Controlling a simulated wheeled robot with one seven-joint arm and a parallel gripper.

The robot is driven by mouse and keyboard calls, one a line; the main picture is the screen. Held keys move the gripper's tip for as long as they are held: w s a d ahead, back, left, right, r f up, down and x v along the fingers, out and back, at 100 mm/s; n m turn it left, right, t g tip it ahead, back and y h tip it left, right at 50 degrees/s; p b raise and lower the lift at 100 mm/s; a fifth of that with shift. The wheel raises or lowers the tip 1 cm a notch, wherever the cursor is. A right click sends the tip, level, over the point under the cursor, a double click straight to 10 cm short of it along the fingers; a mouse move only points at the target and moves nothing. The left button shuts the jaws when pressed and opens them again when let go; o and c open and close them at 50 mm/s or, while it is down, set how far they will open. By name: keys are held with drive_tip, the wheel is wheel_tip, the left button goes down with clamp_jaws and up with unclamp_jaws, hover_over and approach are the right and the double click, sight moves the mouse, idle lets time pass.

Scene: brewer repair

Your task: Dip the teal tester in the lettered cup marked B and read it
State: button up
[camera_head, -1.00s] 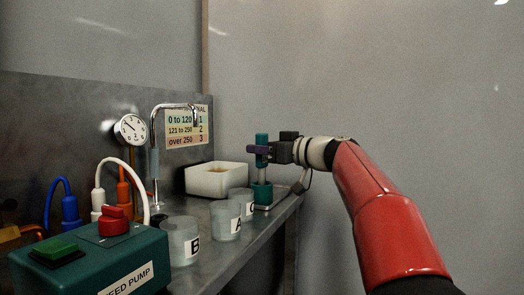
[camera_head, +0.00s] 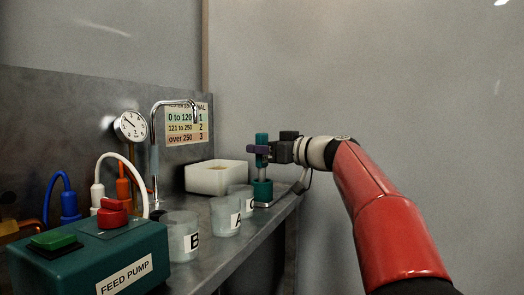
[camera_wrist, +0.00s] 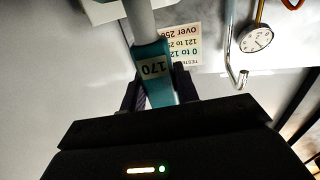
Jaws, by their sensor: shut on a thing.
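My gripper (camera_head: 258,149) is shut on the teal tester (camera_head: 262,138), which stands upright at the far end of the bench. The tester's pale shaft (camera_head: 262,173) runs down to a teal holder (camera_head: 263,191); whether the tip sits inside it is hard to tell. In the wrist view the tester (camera_wrist: 153,58) lies between the dark fingers, and its label or display (camera_wrist: 154,69) appears upside down as 170. Cup B (camera_head: 178,240) is nearest, then cup A (camera_head: 225,217), then a partly hidden cup (camera_head: 241,194) by the holder.
A range chart (camera_head: 188,126) and a dial (camera_head: 130,126) are on the back wall. The green feed pump (camera_head: 80,268) fills the near left. The bench's right edge is close to the cups.

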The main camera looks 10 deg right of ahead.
drive_tip(key=shift+f+b, duration=0.45)
drive_tip(key=shift+b, duration=0.25)
idle(0.7)
drive_tip(key=o, duration=1.6)
drive_tip(key=shift+r, duration=0.15)
drive_tip(key=shift+r+p, duration=2.7)
drive_tip(key=shift+r, duration=0.7)
drive_tip(key=shift+s+d, duration=0.1)
